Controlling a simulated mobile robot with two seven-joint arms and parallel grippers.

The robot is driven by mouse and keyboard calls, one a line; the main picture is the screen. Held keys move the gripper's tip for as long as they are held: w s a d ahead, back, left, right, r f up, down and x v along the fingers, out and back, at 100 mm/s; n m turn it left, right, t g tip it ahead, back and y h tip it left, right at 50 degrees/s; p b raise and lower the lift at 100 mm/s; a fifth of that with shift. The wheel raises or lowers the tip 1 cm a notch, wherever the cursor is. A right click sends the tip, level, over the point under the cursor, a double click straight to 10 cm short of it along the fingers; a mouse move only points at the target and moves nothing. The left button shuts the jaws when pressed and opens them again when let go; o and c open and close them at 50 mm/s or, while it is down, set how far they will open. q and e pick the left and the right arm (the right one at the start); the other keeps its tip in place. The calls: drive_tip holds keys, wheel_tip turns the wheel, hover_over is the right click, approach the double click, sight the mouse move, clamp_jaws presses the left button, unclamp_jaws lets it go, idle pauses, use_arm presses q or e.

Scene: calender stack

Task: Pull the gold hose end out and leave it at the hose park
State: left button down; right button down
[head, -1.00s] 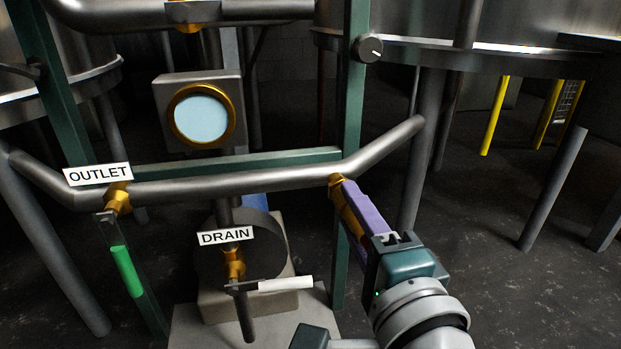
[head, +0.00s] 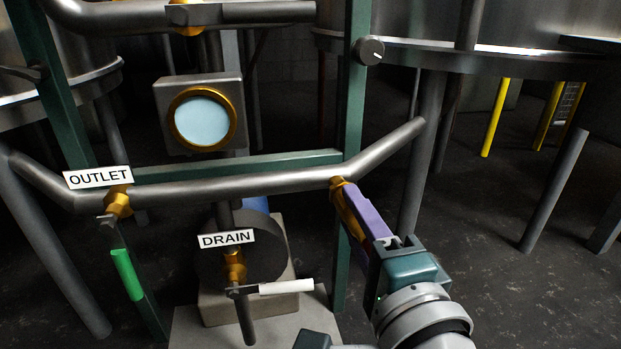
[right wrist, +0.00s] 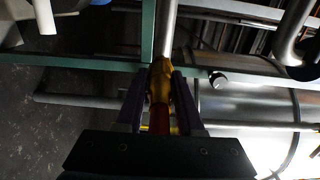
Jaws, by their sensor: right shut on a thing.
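The gold hose end (head: 346,208) sits at the underside of the horizontal grey pipe (head: 240,186), right of centre in the head view. Its upper tip is at the pipe; I cannot tell how far it is seated. My right gripper (head: 358,208) is shut on it, with purple fingers along its sides. In the right wrist view the gold hose end (right wrist: 160,82) lies between the two fingers (right wrist: 161,95), in line with a pipe, with a red part behind it. The hose park is not identifiable in these views.
A green post (head: 354,100) stands just behind the hose end. The DRAIN valve's white lever (head: 286,287) is left of my right gripper, and the OUTLET valve's green lever (head: 127,274) is farther left. Open floor (head: 480,280) lies to the right.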

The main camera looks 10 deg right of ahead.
drive_tip(key=shift+r, duration=0.1)
drive_tip(key=shift+s, duration=0.55)
drive_tip(key=shift+s+p, duration=0.4)
drive_tip(key=shift+s, duration=0.1)
drive_tip(key=shift+s+d+p, duration=0.1)
drive_tip(key=shift+s+p, duration=0.3)
drive_tip(key=shift+s, duration=0.85)
